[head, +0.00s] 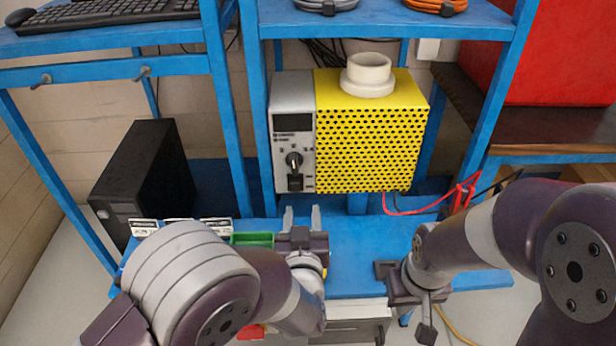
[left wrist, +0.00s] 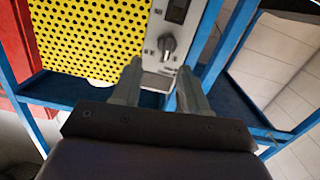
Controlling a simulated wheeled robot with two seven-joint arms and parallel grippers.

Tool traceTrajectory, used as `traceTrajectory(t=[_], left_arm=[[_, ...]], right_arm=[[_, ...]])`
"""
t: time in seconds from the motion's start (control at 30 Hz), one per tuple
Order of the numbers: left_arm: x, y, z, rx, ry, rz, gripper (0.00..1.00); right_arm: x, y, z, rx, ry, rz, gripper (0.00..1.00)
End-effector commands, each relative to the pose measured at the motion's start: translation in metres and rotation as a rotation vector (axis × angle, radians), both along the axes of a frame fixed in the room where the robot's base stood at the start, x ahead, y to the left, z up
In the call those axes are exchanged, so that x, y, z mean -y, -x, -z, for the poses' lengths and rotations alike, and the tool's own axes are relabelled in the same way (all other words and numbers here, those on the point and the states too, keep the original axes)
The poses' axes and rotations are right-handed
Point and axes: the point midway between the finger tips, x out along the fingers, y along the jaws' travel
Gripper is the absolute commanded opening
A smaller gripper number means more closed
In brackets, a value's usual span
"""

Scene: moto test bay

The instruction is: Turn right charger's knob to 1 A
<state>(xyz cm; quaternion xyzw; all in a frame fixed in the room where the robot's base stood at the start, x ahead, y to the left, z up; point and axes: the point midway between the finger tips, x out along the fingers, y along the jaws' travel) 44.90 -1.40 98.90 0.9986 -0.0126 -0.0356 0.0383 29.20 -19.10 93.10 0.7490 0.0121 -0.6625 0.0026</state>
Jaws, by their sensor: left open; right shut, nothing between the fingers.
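The charger is a yellow perforated box (head: 370,135) with a grey front panel (head: 285,105) on its left side, on the blue rack. Its dark knob (head: 293,160) sits low on the panel, above a black part (head: 295,183). The knob also shows in the left wrist view (left wrist: 168,46), ahead of the fingers; its setting is too small to read. My left gripper (head: 302,214) is open and empty, below and in front of the panel, apart from the knob. My right gripper (head: 427,324) is shut and empty at the lower right, pointing down.
A white round piece (head: 367,75) stands on the charger. Blue rack posts (head: 228,100) flank it. Red and black cables (head: 430,205) hang at its right. A green bin (head: 252,240) lies near my left wrist. A black computer case (head: 145,180) stands at left.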

Motion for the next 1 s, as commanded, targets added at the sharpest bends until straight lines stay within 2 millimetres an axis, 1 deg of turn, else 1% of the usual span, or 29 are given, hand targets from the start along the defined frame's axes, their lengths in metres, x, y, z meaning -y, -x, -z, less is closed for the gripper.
traceTrajectory(t=[0.03,0.1,0.17,0.27,0.4,0.5,0.6,0.7,0.8,1.0], left_arm=[[-0.004,-0.001,-0.008,0.037,-0.003,-0.019,0.44],[-0.007,-0.004,-0.015,0.070,-0.008,-0.031,0.44],[-0.007,-0.010,-0.017,0.079,-0.011,-0.033,0.44],[-0.008,-0.030,-0.017,0.079,-0.012,-0.034,0.44],[-0.008,-0.069,-0.017,0.077,-0.013,-0.033,0.44],[-0.007,-0.093,-0.017,0.076,-0.013,-0.032,0.44],[-0.007,-0.110,-0.017,0.075,-0.013,-0.030,0.44],[-0.007,-0.121,-0.016,0.075,-0.013,-0.029,0.44],[-0.006,-0.127,-0.017,0.075,-0.013,-0.028,0.44],[-0.006,-0.128,-0.016,0.074,-0.014,-0.027,0.44]], right_arm=[[0.000,0.000,0.000,0.000,0.000,0.000,0.00],[0.000,0.000,0.000,0.000,0.000,0.000,0.00],[0.000,0.000,-0.001,0.000,0.000,0.000,0.00],[0.000,0.000,-0.003,0.000,0.000,0.000,0.00],[0.000,0.000,-0.006,0.000,0.000,0.000,0.00],[0.000,0.000,-0.007,0.000,0.000,0.000,0.00],[0.000,0.000,-0.009,0.000,0.000,0.000,0.00],[0.000,0.000,-0.009,0.000,0.000,0.000,0.00],[0.000,0.000,-0.009,0.000,0.000,0.000,0.00],[0.000,0.000,-0.009,0.000,0.000,0.000,0.00]])
